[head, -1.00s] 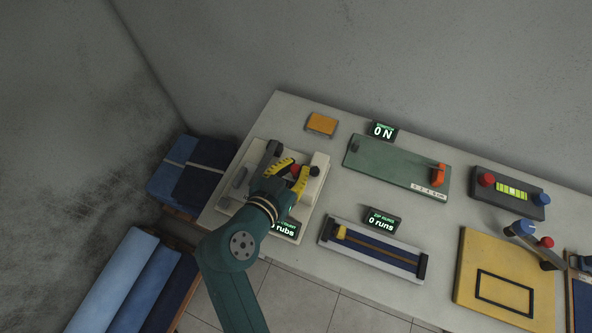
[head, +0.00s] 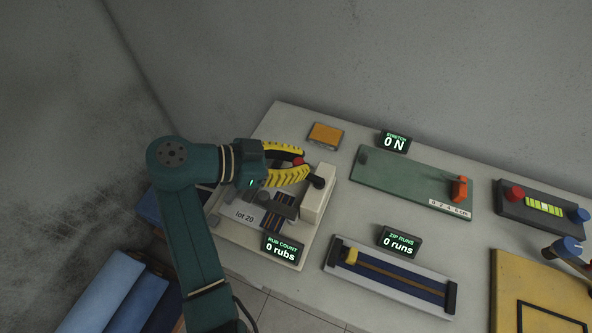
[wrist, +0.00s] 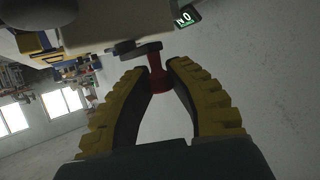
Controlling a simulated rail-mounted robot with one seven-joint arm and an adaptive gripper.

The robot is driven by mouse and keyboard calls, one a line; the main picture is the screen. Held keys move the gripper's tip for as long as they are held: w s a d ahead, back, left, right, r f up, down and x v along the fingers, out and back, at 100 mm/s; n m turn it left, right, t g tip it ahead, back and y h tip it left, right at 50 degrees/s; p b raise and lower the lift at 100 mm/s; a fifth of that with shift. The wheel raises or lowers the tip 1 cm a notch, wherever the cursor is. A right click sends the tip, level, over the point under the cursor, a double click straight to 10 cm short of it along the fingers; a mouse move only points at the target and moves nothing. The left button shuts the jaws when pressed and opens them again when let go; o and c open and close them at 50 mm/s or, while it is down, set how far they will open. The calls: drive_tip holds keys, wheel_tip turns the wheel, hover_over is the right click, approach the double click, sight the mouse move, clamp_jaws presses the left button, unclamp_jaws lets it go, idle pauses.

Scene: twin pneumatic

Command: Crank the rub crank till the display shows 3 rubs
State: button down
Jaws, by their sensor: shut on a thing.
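The rub tester stands on the near left part of the bench, with a cream housing (head: 316,201) and a dark crank hub on its side. Its crank has a red knob (head: 298,161). My gripper (head: 304,165) reaches in from the left with yellow and black fingers around the knob. In the wrist view, the fingertips close on the red knob (wrist: 158,78), which sits on a dark crank arm (wrist: 138,49). The rub count display (head: 283,249) reads 0 rubs. Part of the crank is hidden behind the fingers in the head view.
A green stretch fixture (head: 405,178) with a 0 N display stands right of the tester. A zip rig (head: 390,276) with a 0 runs display lies in front. An orange block (head: 325,134) lies behind. Blue fabric rolls (head: 125,290) are at lower left.

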drive_tip(key=shift+w+d+r+m+g, duration=0.15)
drive_tip(key=shift+w+r+m+g, duration=0.05)
drive_tip(key=shift+r+m+g, duration=0.4)
drive_tip(key=c, duration=1.3)
unclamp_jaws()
drive_tip(key=o, duration=0.4)
drive_tip(key=shift+w+f, duration=0.1)
drive_tip(key=shift+f, duration=0.15)
drive_tip(key=v, duration=1.2)
drive_tip(key=shift+f+b, duration=0.2)
drive_tip(key=shift+b, duration=0.1)
